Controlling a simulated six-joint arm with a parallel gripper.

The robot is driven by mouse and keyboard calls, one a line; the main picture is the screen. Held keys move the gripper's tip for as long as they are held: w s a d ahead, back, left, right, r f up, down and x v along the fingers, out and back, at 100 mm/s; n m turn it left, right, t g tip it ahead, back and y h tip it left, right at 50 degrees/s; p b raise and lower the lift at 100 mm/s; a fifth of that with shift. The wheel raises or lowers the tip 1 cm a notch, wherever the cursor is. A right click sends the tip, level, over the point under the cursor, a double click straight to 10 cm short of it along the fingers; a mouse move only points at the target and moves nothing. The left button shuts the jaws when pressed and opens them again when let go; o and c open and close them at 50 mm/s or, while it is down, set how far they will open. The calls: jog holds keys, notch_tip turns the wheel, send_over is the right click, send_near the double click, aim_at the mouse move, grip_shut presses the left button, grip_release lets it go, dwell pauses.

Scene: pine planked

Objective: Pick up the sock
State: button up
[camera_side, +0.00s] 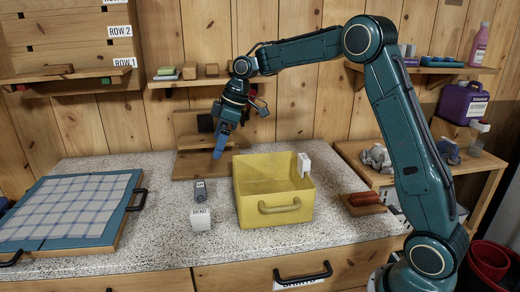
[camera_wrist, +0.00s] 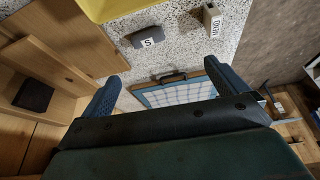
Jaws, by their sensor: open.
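A small dark grey bundle with a white "S" tag, which looks like the rolled sock (camera_side: 200,192), lies on the speckled counter left of the yellow bin. It also shows near the top of the wrist view (camera_wrist: 147,41). My gripper (camera_side: 218,154) points down above the counter, behind the sock and slightly to its right. In the wrist view my gripper (camera_wrist: 162,72) has its blue fingers wide apart with nothing between them. The sock lies beyond the fingertips, apart from them.
A yellow bin (camera_side: 273,210) stands right of the sock. A small white labelled block (camera_side: 202,222) sits in front of the sock. A teal-framed board with plaid cloth (camera_side: 68,208) lies left. A wooden stand (camera_side: 190,165) is behind. Bare counter separates sock and board.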

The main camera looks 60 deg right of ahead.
jog(key=n, duration=0.1)
send_near(203, 185)
jog(key=shift+x, duration=2.65)
jog(key=shift+w+f, duration=0.1)
jog(key=shift+w, duration=0.05)
jog(key=shift+x, duration=2.45)
jog(key=c, duration=1.1)
